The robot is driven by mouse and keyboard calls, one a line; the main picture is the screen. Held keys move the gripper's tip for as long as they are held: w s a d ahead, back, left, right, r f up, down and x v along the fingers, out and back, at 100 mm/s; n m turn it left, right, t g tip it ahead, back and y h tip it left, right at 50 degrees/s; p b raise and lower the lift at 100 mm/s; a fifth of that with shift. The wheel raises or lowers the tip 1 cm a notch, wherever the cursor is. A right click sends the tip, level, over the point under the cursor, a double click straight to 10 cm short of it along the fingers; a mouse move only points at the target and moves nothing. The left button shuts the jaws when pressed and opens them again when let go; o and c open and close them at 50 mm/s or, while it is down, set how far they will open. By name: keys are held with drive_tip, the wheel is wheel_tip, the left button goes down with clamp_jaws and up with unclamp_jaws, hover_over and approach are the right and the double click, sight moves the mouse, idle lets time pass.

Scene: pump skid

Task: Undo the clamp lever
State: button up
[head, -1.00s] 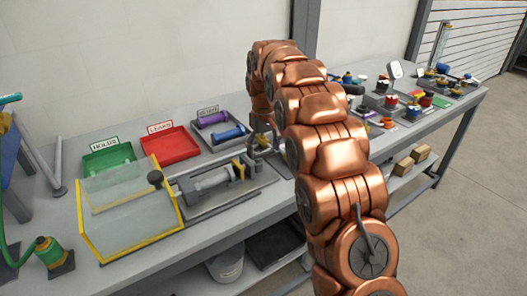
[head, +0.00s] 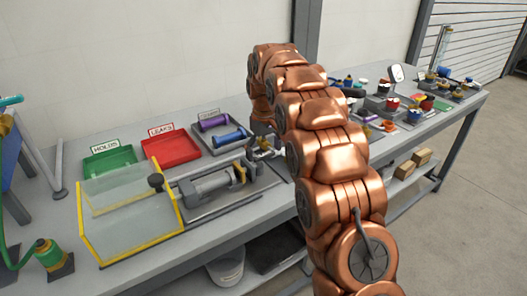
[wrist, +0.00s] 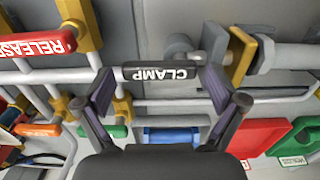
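The clamp lever's black grip (wrist: 160,73), marked CLAMP and upside down in the wrist view, lies crosswise on a pale rod. My gripper (wrist: 158,80) is open, with one dark finger near each end of the grip. I cannot tell whether either finger touches it. In the head view my gripper is mostly hidden by my copper arm at the right end of the test fixture (head: 210,187). The lever cannot be made out clearly there.
A red RELEASE handle (wrist: 38,43) and an orange handle (wrist: 38,130) are left of my gripper in the wrist view. A clear yellow-edged guard (head: 130,212) stands left of the fixture. Green (head: 108,160) and red (head: 170,147) trays lie behind.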

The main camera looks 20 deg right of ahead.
sight(264, 154)
idle(0.3)
drive_tip(key=shift+r, duration=3.7)
drive_tip(key=shift+r, duration=0.1)
